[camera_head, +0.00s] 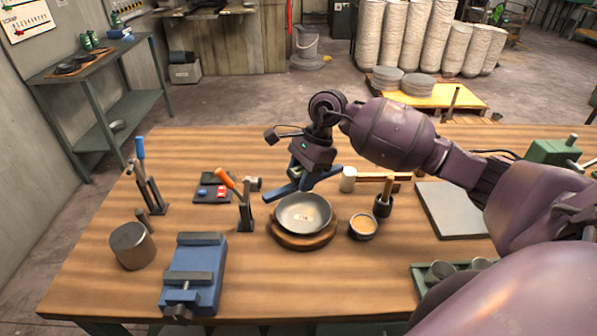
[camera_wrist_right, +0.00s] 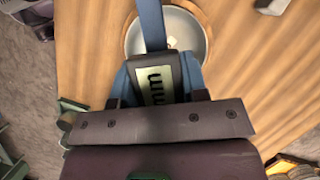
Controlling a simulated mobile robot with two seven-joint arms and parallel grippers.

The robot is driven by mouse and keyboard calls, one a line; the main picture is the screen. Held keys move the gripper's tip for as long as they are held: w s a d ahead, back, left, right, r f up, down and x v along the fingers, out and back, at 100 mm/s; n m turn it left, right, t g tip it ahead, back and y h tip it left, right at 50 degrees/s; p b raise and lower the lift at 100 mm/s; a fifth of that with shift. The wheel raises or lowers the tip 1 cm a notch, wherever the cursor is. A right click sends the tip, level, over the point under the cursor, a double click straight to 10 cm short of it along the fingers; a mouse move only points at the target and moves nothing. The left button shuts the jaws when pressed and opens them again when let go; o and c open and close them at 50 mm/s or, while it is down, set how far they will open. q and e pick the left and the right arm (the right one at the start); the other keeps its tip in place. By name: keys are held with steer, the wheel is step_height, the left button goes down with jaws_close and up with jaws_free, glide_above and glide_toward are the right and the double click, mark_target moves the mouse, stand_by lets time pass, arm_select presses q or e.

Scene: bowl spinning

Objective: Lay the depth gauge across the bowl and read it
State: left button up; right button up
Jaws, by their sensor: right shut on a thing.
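The grey metal bowl (camera_head: 308,219) sits on a round wooden base (camera_head: 303,242) in the middle of the bench, with a small pale mark inside. My right gripper (camera_head: 309,176) is just behind the bowl and shut on the blue depth gauge (camera_head: 285,190). The gauge's blue bar slants by the bowl's back rim; I cannot tell whether it touches. In the right wrist view the gauge (camera_wrist_right: 152,25) reaches over part of the bowl (camera_wrist_right: 185,30). Its display (camera_wrist_right: 155,86) shows "mm" lettering; no number is readable. My left gripper is not in view.
A small cup (camera_head: 363,227) with orange content is close on the right. The bench front below the bowl is clear.

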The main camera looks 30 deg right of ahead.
steer(key=shift+s+f, duration=0.1)
steer(key=shift+f, duration=0.35)
steer(key=shift+f+b, duration=0.75)
steer(key=shift+f, duration=0.95)
step_height(320, 180, down, 3)
steer(key=b, duration=0.2)
steer(key=shift+f+b, duration=0.1)
steer(key=shift+b, duration=0.2)
steer(key=shift+f, duration=0.25)
steer(key=shift+f+b, duration=0.15)
steer(key=shift+b, duration=0.2)
steer(key=shift+f, duration=0.1)
